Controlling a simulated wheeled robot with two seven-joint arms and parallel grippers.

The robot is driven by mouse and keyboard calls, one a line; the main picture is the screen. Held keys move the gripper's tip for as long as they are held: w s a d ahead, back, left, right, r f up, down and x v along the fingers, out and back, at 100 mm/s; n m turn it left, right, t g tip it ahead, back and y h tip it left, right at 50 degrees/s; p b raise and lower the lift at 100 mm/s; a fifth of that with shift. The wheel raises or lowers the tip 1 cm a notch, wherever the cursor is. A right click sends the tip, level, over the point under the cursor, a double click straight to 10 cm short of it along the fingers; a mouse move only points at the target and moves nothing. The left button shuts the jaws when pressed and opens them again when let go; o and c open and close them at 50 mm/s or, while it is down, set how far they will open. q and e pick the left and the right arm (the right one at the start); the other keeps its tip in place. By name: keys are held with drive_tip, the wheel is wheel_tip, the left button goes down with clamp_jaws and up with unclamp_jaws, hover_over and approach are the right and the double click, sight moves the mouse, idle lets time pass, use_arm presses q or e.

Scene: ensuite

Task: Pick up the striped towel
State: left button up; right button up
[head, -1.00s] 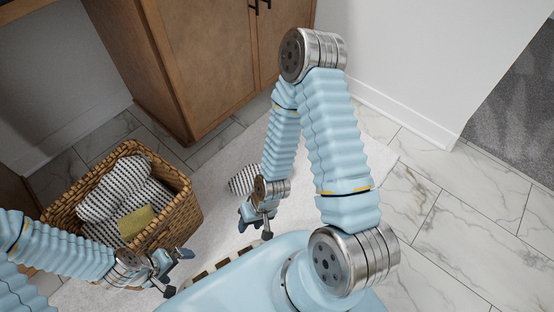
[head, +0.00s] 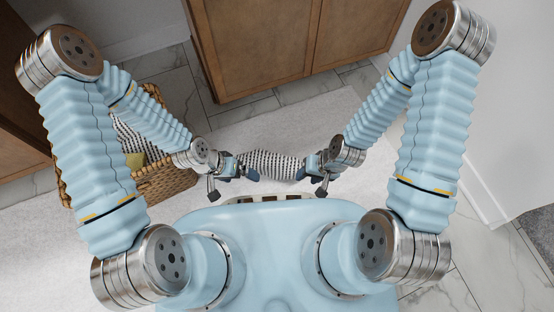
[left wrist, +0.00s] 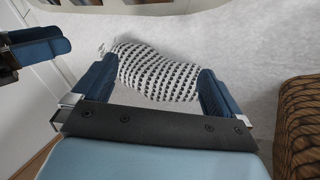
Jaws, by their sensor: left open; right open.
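The striped towel (head: 270,164), rolled and black and white, lies on the pale rug in front of my body. In the head view it sits between my two grippers. My left gripper (head: 232,178) is open at the towel's left end. In the left wrist view the towel (left wrist: 157,74) lies ahead of and between the spread blue fingers of the left gripper (left wrist: 158,88); I cannot tell whether they touch it. My right gripper (head: 317,176) is open at the towel's right end, and the contact there is hidden.
A wicker basket (head: 168,183) with more striped cloth and a yellow-green item stands at the left, partly behind my left arm. A wooden cabinet (head: 262,50) stands beyond the rug (head: 290,119). A white wall is at the right.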

use_arm(q)
drive_tip(key=w+d+r+m+g, duration=0.1)
drive_tip(key=w+d+m, duration=0.25)
drive_tip(key=m, duration=1.45)
approach(264, 159)
drive_tip(key=shift+y, duration=0.5)
drive_tip(key=b+x, duration=0.1)
drive_tip(key=x, duration=0.2)
drive_tip(key=d+b+x, duration=0.1)
drive_tip(key=x, duration=0.3)
drive_tip(key=shift+s+r, duration=0.15)
drive_tip(key=shift+r, duration=0.1)
drive_tip(key=b+x, duration=0.1)
drive_tip(key=x, duration=0.2)
drive_tip(key=b+x, duration=0.1)
drive_tip(key=x, duration=0.2)
drive_tip(key=shift+w+a, duration=0.1)
drive_tip(key=shift+w, duration=0.1)
drive_tip(key=c, duration=1.1)
drive_tip(key=shift+r, duration=0.15)
